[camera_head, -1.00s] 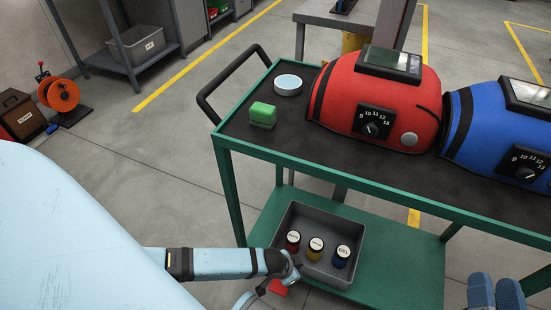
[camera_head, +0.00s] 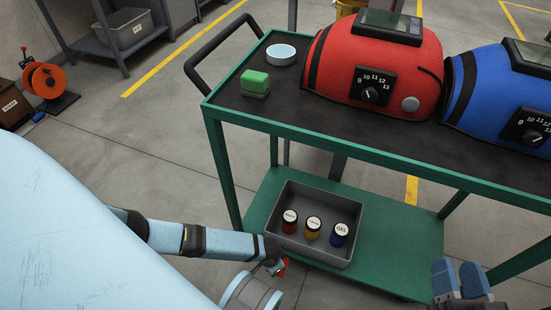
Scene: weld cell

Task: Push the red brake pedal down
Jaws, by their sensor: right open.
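A small red piece (camera_head: 284,264), which looks like the brake pedal, shows low at the front left of the green cart (camera_head: 262,215). It is mostly hidden behind my light blue arm (camera_head: 220,243), so its tilt cannot be told. My right gripper (camera_head: 459,279) is at the bottom right, with two blue-padded fingers pointing up in the picture. It is open and empty, well to the right of the red piece and apart from it. My left gripper is not in view.
A grey bin (camera_head: 346,262) with red, yellow and blue jars stands on the lower shelf. The top shelf holds a green block (camera_head: 254,84), a round dish (camera_head: 281,54), a red helmet (camera_head: 340,84) and a blue helmet (camera_head: 480,105).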

